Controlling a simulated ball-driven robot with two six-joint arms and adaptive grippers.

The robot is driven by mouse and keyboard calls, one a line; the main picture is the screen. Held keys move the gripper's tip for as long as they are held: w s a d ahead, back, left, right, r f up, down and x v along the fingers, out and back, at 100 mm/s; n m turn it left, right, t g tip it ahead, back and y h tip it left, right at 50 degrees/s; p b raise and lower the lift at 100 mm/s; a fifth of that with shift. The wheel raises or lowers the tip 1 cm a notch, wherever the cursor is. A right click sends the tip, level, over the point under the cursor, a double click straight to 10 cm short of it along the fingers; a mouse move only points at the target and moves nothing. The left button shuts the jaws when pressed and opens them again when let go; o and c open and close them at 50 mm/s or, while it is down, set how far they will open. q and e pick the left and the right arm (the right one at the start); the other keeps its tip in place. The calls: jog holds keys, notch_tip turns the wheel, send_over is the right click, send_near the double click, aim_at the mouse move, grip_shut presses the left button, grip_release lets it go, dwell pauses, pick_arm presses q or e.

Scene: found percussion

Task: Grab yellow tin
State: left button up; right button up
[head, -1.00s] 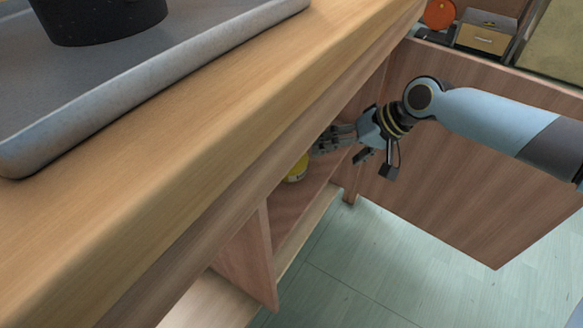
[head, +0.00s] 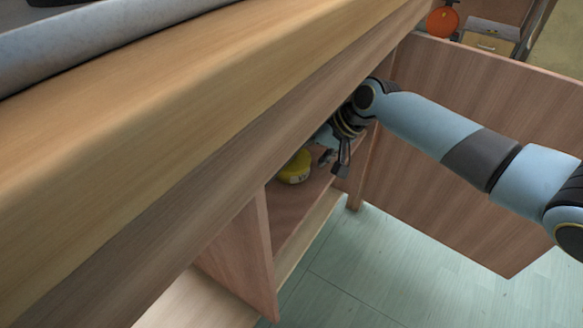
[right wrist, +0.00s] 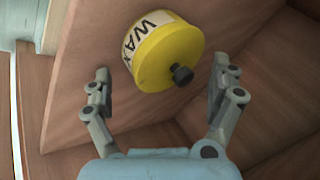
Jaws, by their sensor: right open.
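The yellow tin (head: 295,168) stands on a shelf inside the open cabinet, partly under the counter's edge in the head view. In the right wrist view the yellow tin (right wrist: 168,54) has a white label reading WAX and a dark knob facing me. My right gripper (right wrist: 160,75) is open, with one finger on each side of the tin and a gap visible to both sides. In the head view my right gripper (head: 327,150) reaches into the cabinet beside the tin, its fingers mostly hidden. My left gripper is not in view.
The wooden counter (head: 180,110) overhangs the cabinet, with a grey tray (head: 90,42) on top. An open cabinet door (head: 460,150) stands to the right of the opening. A vertical divider (head: 240,250) borders the shelf. The floor in front is clear.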

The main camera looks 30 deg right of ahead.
jog(key=c, duration=1.7)
jog(key=shift+c, duration=0.7)
jog(key=shift+r, duration=0.15)
